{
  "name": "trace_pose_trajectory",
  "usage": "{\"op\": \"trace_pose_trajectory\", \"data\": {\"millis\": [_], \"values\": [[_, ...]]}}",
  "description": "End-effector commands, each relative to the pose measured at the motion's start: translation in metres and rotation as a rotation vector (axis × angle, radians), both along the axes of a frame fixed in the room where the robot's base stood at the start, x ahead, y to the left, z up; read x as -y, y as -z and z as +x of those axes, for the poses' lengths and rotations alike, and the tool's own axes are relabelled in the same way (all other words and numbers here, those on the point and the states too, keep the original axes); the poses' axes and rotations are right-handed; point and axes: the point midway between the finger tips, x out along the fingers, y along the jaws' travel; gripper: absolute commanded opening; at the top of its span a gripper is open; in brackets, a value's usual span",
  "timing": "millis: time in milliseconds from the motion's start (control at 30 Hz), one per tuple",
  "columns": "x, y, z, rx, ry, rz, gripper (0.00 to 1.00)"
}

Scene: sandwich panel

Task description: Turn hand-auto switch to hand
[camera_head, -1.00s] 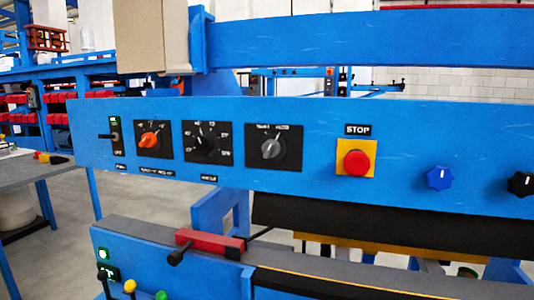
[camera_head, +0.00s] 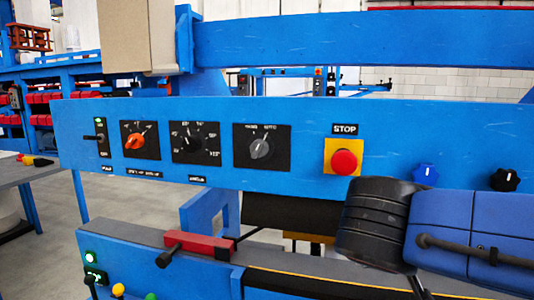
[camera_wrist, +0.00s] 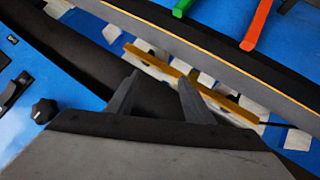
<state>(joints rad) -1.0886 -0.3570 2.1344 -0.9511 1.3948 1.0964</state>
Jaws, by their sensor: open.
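The hand-auto switch (camera_head: 260,148) is a grey rotary knob on a black square plate in the blue panel. Its two small labels above are blurred; its grip seems to lean up and to the right. My gripper (camera_wrist: 158,86) shows only in the wrist view, with its two dark fingers apart and nothing between them. The switch is not seen in the wrist view, and my gripper is away from it. My arm shows at the lower right in the head view, in front of the panel's lower edge.
Left of the switch are a black dial (camera_head: 194,144), an orange knob (camera_head: 134,141) and a small switch (camera_head: 102,138). Right are the red stop button (camera_head: 344,162), a blue knob (camera_head: 426,174) and a black knob (camera_head: 505,180). A red-handled bar (camera_head: 200,243) sits below.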

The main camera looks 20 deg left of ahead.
Motion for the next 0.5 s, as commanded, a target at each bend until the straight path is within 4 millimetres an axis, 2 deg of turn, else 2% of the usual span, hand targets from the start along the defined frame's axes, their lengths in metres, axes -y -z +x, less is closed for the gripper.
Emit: {"op": "trace_pose_trajectory", "data": {"millis": [33, 267, 500], "values": [[-0.018, -0.007, -0.002, 0.033, -0.019, 0.002, 0.47], [-0.087, -0.046, -0.017, 0.205, -0.07, 0.049, 0.47], [-0.161, -0.088, -0.053, 0.387, -0.138, 0.147, 0.47]]}}
